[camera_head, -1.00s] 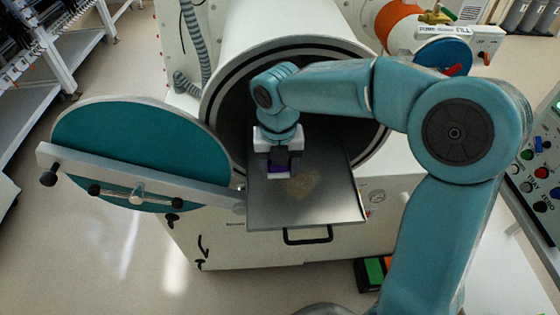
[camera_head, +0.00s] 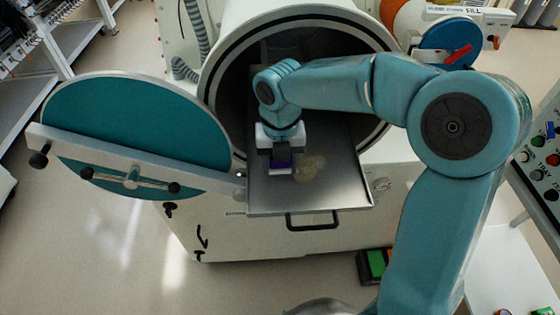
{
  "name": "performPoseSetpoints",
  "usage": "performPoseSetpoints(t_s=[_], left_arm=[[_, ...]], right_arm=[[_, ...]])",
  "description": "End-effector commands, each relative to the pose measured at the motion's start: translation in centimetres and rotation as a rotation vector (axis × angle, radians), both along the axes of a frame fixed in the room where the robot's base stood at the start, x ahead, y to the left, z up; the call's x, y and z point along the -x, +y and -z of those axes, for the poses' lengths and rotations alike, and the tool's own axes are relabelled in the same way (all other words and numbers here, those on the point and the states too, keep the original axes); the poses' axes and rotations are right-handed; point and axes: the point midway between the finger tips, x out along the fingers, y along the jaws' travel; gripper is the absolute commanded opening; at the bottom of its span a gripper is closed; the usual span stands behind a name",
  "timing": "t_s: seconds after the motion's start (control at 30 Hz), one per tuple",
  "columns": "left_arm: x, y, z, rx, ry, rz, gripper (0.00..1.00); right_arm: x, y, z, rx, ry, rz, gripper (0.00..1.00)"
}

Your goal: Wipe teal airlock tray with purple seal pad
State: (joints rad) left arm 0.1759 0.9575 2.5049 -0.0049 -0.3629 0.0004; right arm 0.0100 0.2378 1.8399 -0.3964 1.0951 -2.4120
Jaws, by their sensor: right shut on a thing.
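The airlock tray (camera_head: 325,195) is a grey metal plate that sticks out of the round airlock opening. A brownish smudge (camera_head: 310,168) lies on it, right of the pad. My right gripper (camera_head: 281,160) is over the left part of the tray, pointing down, shut on the purple seal pad (camera_head: 281,160). The pad has a pale underside and is at the tray surface; I cannot tell whether it presses on it. My left gripper is not in view.
The open airlock door (camera_head: 135,125), round with a teal face, stands left of the tray. The chamber rim (camera_head: 222,75) curves behind my right arm. A black handle (camera_head: 313,222) is below the tray's front edge. A control panel (camera_head: 541,160) stands at the far right.

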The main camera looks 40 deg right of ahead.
Motion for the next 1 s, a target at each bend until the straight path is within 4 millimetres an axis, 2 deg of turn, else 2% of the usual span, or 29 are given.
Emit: performPoseSetpoints(t_s=[1.0], left_arm=[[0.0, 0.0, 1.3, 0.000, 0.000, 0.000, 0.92]], right_arm=[[0.0, 0.0, 1.9, 0.000, 0.000, 0.000, 0.30]])
